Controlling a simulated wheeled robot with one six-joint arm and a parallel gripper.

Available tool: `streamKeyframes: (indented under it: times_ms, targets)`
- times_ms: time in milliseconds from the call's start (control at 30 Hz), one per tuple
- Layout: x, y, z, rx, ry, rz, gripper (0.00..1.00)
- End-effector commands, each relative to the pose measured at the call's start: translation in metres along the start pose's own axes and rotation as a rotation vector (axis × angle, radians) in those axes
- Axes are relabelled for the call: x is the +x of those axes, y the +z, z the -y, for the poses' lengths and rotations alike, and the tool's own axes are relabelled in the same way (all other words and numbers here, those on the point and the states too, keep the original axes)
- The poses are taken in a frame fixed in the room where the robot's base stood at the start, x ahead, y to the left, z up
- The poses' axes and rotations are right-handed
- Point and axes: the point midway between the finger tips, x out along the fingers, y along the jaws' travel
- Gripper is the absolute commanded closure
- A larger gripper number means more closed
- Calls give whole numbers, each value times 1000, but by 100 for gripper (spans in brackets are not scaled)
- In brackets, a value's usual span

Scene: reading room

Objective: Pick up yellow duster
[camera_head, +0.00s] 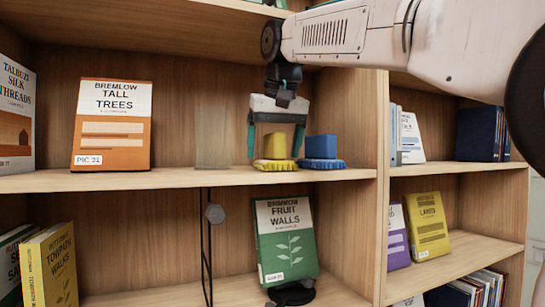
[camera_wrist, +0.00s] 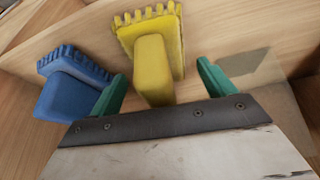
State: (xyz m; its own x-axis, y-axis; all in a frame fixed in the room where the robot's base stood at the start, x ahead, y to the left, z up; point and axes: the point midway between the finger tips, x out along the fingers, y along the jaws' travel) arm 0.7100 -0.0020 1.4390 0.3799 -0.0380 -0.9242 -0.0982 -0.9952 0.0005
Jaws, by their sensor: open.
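The yellow duster (camera_head: 275,147), a block handle on a fringed pad, rests on the shelf board in the head view. It also shows in the wrist view (camera_wrist: 153,65), with its handle between the two green fingers. My gripper (camera_head: 275,148) is open and above the duster, its fingers reaching down on either side of the handle. In the wrist view my gripper (camera_wrist: 160,85) holds nothing. A blue duster (camera_head: 321,149) of the same shape stands just right of the yellow one; in the wrist view it (camera_wrist: 70,85) lies outside the left-hand finger.
The shelf board (camera_head: 200,179) carries an orange book (camera_head: 112,125) further left, with a thin translucent panel (camera_head: 213,137) between it and the dusters. The upright divider (camera_head: 357,120) stands close right of the blue duster. A green book (camera_head: 285,238) is on the shelf below.

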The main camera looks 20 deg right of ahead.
Motion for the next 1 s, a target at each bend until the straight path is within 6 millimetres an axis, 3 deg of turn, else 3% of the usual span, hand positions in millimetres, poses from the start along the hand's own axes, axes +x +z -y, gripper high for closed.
streamKeyframes:
  times_ms: [67, 400, 600, 1000]
  targets:
    - [5, -10, -1, 1, 1, 0, 18]
    - [15, -8, -1, 1, 0, -1, 18]
    - [15, -8, -1, 1, 0, -1, 68]
    - [13, -8, -1, 2, 0, -1, 68]
